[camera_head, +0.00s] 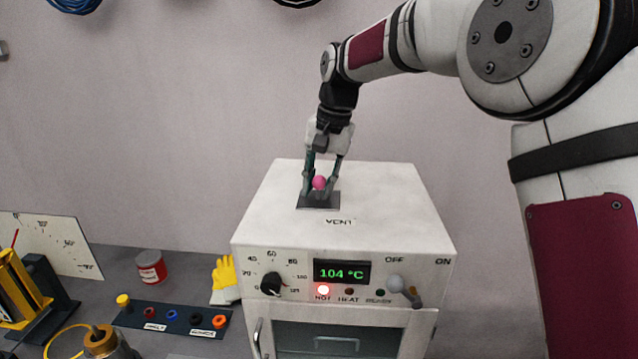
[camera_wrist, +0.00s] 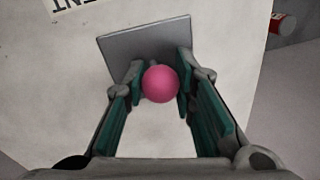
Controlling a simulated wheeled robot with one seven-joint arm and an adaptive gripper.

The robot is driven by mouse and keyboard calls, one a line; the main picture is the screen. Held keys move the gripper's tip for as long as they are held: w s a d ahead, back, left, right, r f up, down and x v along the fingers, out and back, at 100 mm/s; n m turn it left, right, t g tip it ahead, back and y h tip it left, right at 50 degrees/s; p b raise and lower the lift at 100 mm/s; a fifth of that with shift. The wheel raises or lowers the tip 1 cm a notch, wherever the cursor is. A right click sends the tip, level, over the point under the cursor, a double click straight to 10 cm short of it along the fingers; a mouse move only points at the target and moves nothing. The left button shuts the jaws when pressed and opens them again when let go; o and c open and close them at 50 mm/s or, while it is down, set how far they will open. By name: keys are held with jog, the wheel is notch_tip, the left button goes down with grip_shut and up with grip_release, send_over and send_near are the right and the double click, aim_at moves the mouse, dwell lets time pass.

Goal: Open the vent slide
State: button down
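The vent slide is a grey plate (camera_head: 318,201) with a pink ball knob (camera_head: 319,183), on top of the white oven behind the printed word VENT. The plate (camera_wrist: 150,40) and knob (camera_wrist: 160,84) also show in the wrist view. My gripper (camera_head: 320,188) points down over the plate, with one finger on each side of the knob. In the wrist view my gripper (camera_wrist: 160,78) has its green pads apart, with narrow gaps beside the knob; contact is not clear. Any vent opening under the plate is hidden.
A red can (camera_head: 150,266) and yellow glove (camera_head: 224,277) are left on the bench. The oven top around the plate is clear.

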jog(key=d, duration=0.9)
jog(key=shift+s+d+p, duration=0.1)
jog(key=shift+d+p, duration=0.1)
jog(key=shift+p, duration=0.2)
jog(key=c, duration=1.3)
grip_release()
jog(key=shift+d, duration=0.15)
jog(key=shift+r, duration=0.25)
notch_tip(320, 180, up, 11)
jog(key=d, duration=0.2)
jog(key=shift+s+r, duration=0.15)
jog(key=shift+s, duration=0.15)
